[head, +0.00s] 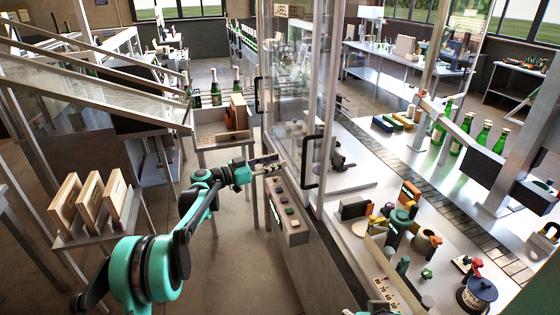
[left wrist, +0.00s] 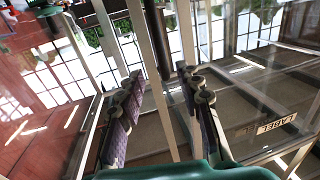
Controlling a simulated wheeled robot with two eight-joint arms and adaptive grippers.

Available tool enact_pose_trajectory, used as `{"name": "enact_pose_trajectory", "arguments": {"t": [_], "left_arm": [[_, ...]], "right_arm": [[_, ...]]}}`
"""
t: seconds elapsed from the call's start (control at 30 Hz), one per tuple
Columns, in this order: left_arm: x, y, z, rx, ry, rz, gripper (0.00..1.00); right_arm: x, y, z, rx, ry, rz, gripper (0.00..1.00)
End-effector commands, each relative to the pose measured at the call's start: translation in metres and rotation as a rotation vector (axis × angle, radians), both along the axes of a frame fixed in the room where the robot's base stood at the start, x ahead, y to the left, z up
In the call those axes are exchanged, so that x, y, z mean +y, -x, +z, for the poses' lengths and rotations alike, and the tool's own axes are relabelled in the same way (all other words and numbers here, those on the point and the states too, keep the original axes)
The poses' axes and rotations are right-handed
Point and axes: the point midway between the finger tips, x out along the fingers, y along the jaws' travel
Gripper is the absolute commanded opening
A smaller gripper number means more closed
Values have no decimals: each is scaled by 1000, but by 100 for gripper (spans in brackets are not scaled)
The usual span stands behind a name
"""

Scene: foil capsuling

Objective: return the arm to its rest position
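My left arm comes in from the lower left in the head view, teal and black. Its gripper (head: 268,162) is beside the control panel (head: 287,209) of the glass-doored machine, close to the door frame. In the left wrist view the two fingers of the left gripper (left wrist: 160,105) stand apart with nothing between them. Behind them are glass panes, metal posts and a LABEL sign (left wrist: 277,126). My right gripper cannot be made out in the head view; only a small teal part shows at the bottom edge.
A glass door with a black handle (head: 313,165) stands just right of the left gripper. Wooden boxes (head: 90,200) sit on a stand at left. Green bottles (head: 478,138) stand beside the conveyor at right. Open floor lies below and left of the gripper.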

Motion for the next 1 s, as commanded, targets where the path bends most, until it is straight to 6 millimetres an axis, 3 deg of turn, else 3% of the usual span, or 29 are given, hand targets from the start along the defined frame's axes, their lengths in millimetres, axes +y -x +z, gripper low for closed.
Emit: {"name": "enact_pose_trajectory", "arguments": {"t": [0.27, 0.43, 0.57, 0.77, 1.0], "left_arm": [[-1, 3, 0, 14, -6, 0, 35], [-8, 36, -3, 140, -75, 17, 35], [-8, 86, -16, 305, -166, 71, 35], [7, 177, -48, 539, -296, 213, 35], [48, 295, -109, 743, -418, 462, 35]], "right_arm": [[0, 0, -2, 0, 0, 0, 40], [0, 0, -16, 0, 0, 0, 40], [0, 0, -32, 0, 0, 0, 40], [0, 0, -56, 0, 0, 0, 40], [0, 0, -83, 0, 0, 0, 40]]}}
